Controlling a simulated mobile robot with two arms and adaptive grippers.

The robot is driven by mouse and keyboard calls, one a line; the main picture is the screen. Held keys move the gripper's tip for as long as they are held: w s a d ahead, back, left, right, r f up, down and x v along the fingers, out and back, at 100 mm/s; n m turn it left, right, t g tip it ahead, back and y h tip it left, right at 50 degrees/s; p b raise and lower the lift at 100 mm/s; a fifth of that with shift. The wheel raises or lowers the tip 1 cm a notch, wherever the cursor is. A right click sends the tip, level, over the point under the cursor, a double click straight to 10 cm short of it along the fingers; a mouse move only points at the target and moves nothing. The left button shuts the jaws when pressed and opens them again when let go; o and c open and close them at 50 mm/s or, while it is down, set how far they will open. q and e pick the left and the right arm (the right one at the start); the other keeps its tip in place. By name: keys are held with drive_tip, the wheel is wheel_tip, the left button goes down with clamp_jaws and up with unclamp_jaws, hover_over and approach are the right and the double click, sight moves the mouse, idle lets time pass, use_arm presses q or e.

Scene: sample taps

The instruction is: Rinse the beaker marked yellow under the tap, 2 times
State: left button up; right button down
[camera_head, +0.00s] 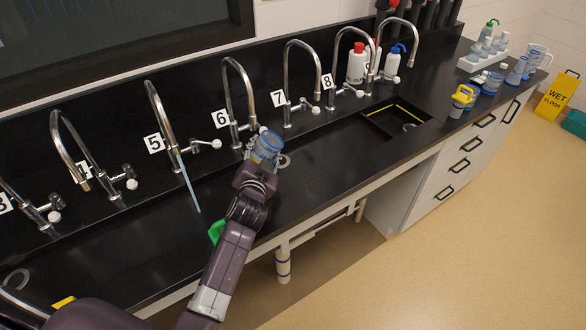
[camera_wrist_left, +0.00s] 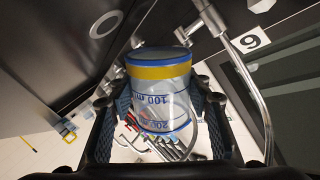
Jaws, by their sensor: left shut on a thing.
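The beaker (camera_head: 267,145) is clear with blue markings, and in the left wrist view its yellow band (camera_wrist_left: 158,72) shows. My left gripper (camera_head: 262,158) is shut on it, with a finger on each side in the left wrist view. The gripper holds it above the black counter, close to the spout of tap 6 (camera_head: 239,85). I cannot tell whether the beaker is exactly below that spout. No stream shows at tap 6. A thin pale-blue stream (camera_head: 189,188) falls from tap 5 (camera_head: 160,110) to the left. My right gripper is not in view.
More curved taps stand along the back, including tap 7 (camera_head: 290,75). A sink basin (camera_head: 385,127) is right of the beaker. Bottles (camera_head: 357,63), a yellow-topped vessel (camera_head: 462,98) and other labware stand at the right. A wet floor sign (camera_head: 558,95) stands beyond the counter.

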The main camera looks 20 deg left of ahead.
use_arm(q)
drive_tip(key=shift+s+a+r+n+t+p, duration=0.15)
drive_tip(key=shift+a+r+n+p, duration=0.2)
drive_tip(key=shift+r+p, duration=0.2)
drive_tip(key=shift+s+a+r+n+t+p, duration=0.2)
drive_tip(key=shift+r+n+p, duration=0.2)
drive_tip(key=shift+r, duration=0.25)
drive_tip(key=shift+s+a+n, duration=0.2)
drive_tip(key=shift+a+n, duration=0.2)
drive_tip(key=shift+n, duration=0.15)
drive_tip(key=a+r+n+t, duration=0.1)
drive_tip(key=n, duration=0.1)
drive_tip(key=s+a+n+b, duration=0.1)
drive_tip(key=shift+r+n+t+h, duration=0.3)
drive_tip(key=shift+r+n+t, duration=0.05)
drive_tip(key=shift+r+n, duration=0.05)
drive_tip(key=shift+s+a, duration=0.1)
drive_tip(key=shift+s, duration=0.05)
